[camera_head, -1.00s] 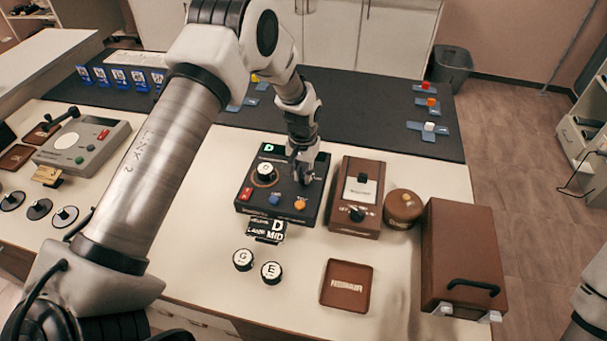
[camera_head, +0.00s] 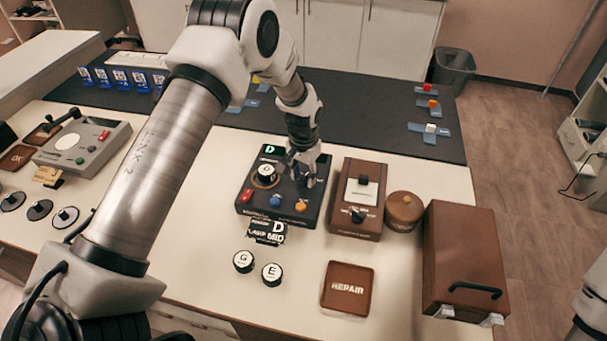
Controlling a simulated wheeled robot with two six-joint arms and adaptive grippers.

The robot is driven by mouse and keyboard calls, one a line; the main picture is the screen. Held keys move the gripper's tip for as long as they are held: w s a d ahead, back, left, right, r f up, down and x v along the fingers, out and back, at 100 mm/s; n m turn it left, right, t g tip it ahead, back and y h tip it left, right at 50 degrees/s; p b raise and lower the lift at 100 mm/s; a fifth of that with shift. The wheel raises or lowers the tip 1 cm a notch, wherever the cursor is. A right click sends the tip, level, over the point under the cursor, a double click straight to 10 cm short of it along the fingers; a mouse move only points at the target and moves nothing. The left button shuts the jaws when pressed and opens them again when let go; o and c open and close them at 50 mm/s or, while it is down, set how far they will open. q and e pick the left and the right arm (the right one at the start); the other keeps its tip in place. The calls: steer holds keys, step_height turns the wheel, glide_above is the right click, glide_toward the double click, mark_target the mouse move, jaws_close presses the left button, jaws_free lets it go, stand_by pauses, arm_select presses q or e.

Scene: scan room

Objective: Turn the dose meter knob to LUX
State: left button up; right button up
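A brown box with a white dial face (camera_head: 361,192) stands right of the middle of the table; it looks like the dose meter. Its dark knob (camera_head: 357,215) sits on the front part, with small lettering around it too blurred to read. My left gripper (camera_head: 304,181) points down over the right part of a black control box (camera_head: 244,205), left of the meter and apart from its knob. It holds nothing that I can see; its finger gap is unclear. My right gripper is out of view; only part of my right arm shows at the lower right edge.
The black box has a round knob (camera_head: 264,174), a green D display and coloured buttons. A round brown container (camera_head: 404,208) and a brown case (camera_head: 462,250) stand right of the meter. A REPAIR tray (camera_head: 348,306) and two lettered discs (camera_head: 272,272) lie in front.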

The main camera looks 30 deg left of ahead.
mark_target(304, 178)
arm_select(q)
steer(key=shift+r, duration=0.1)
step_height(304, 178, up, 12)
stand_by(0.5)
